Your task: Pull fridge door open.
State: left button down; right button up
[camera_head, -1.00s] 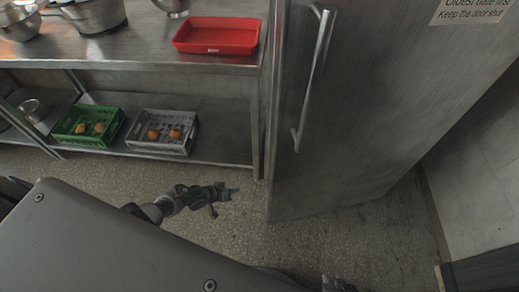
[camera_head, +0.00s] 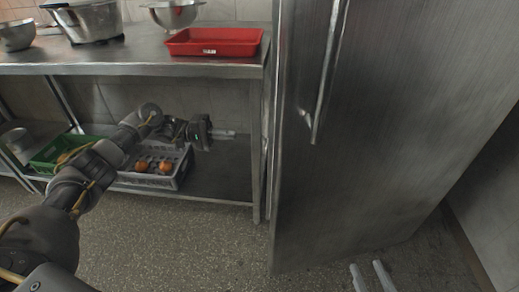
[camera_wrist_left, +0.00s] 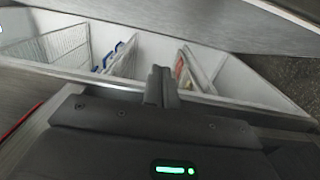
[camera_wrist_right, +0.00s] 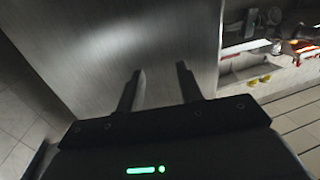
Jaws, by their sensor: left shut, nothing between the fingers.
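The grey metal fridge door (camera_head: 400,120) fills the right of the head view, its long bar handle (camera_head: 328,70) near its left edge. The left wrist view shows a white interior (camera_wrist_left: 225,72) with a wire rack and packages, so the door appears ajar; the head view hides this interior. My left gripper (camera_head: 232,133) is shut and empty, left of the door edge in front of the shelving, apart from the handle. My right gripper (camera_head: 370,277) is open and empty, low before the door. Its spread fingers show in the right wrist view (camera_wrist_right: 160,85) with the door's surface beyond.
A steel table (camera_head: 130,62) stands left of the door, with a red tray (camera_head: 213,42) and metal pots on it. On its lower shelf are a grey crate (camera_head: 172,180) with orange items and a green crate (camera_head: 45,160). Speckled floor (camera_head: 190,240) is clear in front.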

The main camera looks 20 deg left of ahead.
pick_arm(q)
jog(key=s+d, duration=0.1)
jog(key=d, duration=1)
jog(key=shift+s, duration=0.2)
pick_arm(e)
jog(key=shift+d+f+g+h, duration=0.25)
jog(key=shift+d+f+h, duration=0.05)
jog(key=shift+f, duration=0.2)
jog(key=shift+d+f+g+h, duration=0.25)
jog(key=shift+d+f+h, duration=0.05)
jog(key=shift+f, duration=0.2)
pick_arm(q)
jog(key=shift+d, duration=0.15)
